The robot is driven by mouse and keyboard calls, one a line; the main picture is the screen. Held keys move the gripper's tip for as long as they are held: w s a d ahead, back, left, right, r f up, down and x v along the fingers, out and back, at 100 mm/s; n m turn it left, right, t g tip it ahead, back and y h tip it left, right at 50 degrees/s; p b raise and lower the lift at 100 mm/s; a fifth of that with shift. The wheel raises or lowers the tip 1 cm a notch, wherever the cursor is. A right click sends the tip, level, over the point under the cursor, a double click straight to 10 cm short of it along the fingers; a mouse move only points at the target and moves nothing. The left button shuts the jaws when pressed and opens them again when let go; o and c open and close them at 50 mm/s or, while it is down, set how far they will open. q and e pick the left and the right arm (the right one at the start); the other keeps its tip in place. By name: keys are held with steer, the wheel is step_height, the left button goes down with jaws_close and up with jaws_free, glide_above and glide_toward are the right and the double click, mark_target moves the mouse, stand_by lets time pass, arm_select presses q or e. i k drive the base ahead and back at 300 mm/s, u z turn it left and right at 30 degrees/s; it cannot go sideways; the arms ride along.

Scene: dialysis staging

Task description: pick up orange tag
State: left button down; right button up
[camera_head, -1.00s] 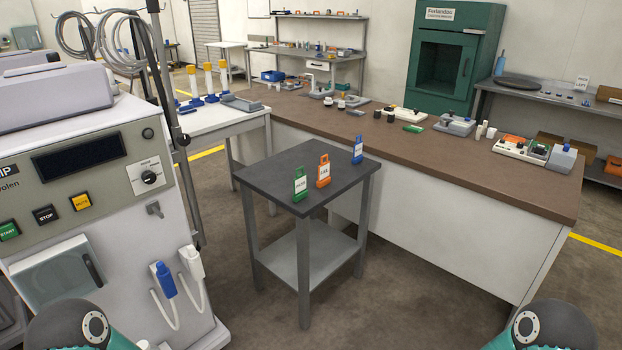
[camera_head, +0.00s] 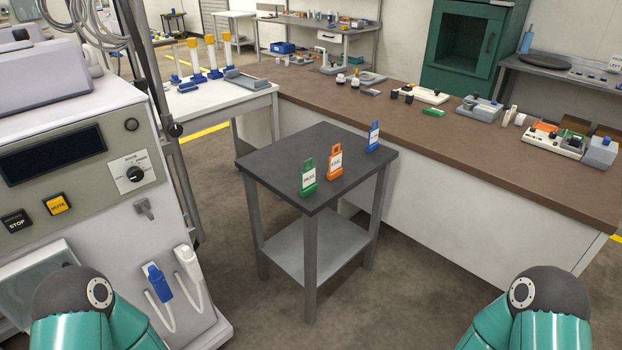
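The orange tag (camera_head: 334,162) stands upright on the dark top of a small side table (camera_head: 270,160), with a white label on its face. A green tag (camera_head: 308,178) stands to its left and nearer the front edge. A blue tag (camera_head: 373,137) stands to its right, farther back. Nothing covers the orange tag. Teal links of my two arms show at the bottom left and bottom right corners, well short of the table. Neither gripper is in view.
A white machine (camera_head: 90,170) with hanging blue and white connectors stands close on the left. A long brown-topped bench (camera_head: 440,135) with several devices runs behind and right of the side table. Open floor (camera_head: 400,290) lies in front and to the right.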

mark_target(336, 170)
steer(key=k, duration=1.05)
steer(key=z, duration=0.5)
steer(key=i, duration=1.45)
steer(key=u, duration=0.85)
steer(key=i, duration=0.75)
steer(key=u, duration=0.5)
